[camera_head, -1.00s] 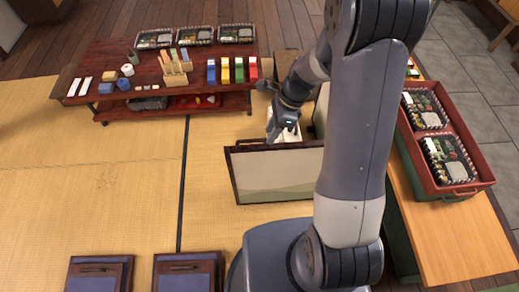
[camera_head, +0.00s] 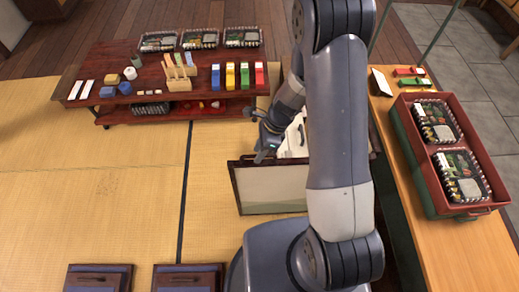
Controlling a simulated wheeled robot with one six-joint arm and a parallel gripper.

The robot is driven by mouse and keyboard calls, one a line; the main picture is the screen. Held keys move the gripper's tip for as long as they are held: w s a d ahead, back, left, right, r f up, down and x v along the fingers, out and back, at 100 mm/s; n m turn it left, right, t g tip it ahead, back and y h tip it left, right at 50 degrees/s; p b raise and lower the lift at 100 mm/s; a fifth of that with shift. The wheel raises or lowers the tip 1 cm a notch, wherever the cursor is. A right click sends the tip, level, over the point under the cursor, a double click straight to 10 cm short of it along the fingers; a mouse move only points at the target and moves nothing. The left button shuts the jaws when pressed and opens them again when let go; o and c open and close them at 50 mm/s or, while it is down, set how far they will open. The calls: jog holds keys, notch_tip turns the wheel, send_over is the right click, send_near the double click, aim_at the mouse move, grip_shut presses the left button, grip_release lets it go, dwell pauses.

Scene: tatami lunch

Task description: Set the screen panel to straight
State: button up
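The screen panel (camera_head: 270,188) is a cream board in a dark wooden frame, standing on the tatami in front of my base. My arm hides its right part. My gripper (camera_head: 262,157) is low, just behind the panel's top edge, near the panel's left half. The fingers are small and partly hidden here, so I cannot tell whether they are open or touch the panel.
A low red-brown table (camera_head: 120,60) at the back left holds lunch boxes, colored bottles and blocks. A wooden counter (camera_head: 440,240) on the right bears a red tray (camera_head: 427,190) with lunch boxes. Dark-framed blue cushions (camera_head: 187,279) lie at the front. The left tatami is clear.

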jog(key=shift+c, duration=0.2)
grip_shut()
jog(key=shift+s, duration=0.1)
